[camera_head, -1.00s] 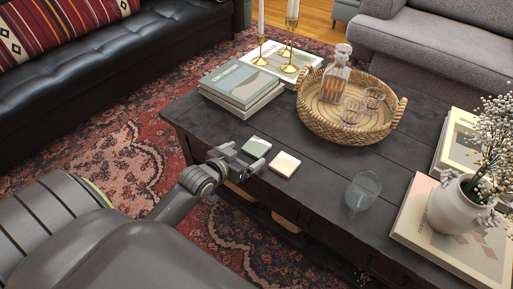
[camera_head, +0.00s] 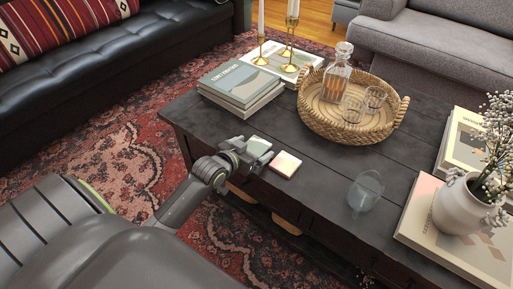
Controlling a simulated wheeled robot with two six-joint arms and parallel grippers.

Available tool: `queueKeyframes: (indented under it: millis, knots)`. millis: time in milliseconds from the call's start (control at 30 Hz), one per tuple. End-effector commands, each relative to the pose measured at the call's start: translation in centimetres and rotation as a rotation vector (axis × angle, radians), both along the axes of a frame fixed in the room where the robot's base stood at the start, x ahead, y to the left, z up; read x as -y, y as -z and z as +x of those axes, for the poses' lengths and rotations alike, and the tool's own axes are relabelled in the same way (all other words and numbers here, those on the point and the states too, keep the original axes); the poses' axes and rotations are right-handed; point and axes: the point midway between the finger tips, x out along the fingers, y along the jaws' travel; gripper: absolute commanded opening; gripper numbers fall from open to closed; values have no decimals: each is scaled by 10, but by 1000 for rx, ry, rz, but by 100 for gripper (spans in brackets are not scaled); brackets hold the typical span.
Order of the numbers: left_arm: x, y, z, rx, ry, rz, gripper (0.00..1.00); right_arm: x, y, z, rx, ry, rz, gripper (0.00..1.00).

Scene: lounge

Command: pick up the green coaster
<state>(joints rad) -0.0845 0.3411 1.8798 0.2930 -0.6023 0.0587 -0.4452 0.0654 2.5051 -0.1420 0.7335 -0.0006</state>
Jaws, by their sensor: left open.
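The green coaster (camera_head: 258,145) lies on the dark wooden coffee table (camera_head: 320,178) near its front left edge. My left gripper (camera_head: 252,153) is open and right at the near side of the coaster, its fingers covering part of it. I cannot tell whether the fingers touch the coaster or reach around it. A pink-and-white coaster (camera_head: 286,164) lies just to the right of the green one. My right gripper does not show.
A stack of books (camera_head: 240,84) lies behind the coasters. A woven tray (camera_head: 341,127) holds a decanter (camera_head: 337,78) and glasses. An empty glass (camera_head: 365,191) stands to the right. A white vase (camera_head: 458,205) stands on a book (camera_head: 420,225) at the right.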

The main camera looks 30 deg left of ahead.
Motion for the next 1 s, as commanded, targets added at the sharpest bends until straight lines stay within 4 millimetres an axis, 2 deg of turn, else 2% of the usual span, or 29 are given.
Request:
queueKeyframes:
  millis: [233,267,600,667,1000]
  knots:
    - [0,0,0,-1,0,0,91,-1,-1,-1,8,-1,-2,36]
    - [0,0,0,-1,0,0,88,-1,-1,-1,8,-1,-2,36]
    - [0,0,0,-1,0,0,44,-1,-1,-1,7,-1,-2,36]
    - [0,0,0,1,0,0,38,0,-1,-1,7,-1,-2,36]
    - [0,-1,0,1,0,0,38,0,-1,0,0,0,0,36]
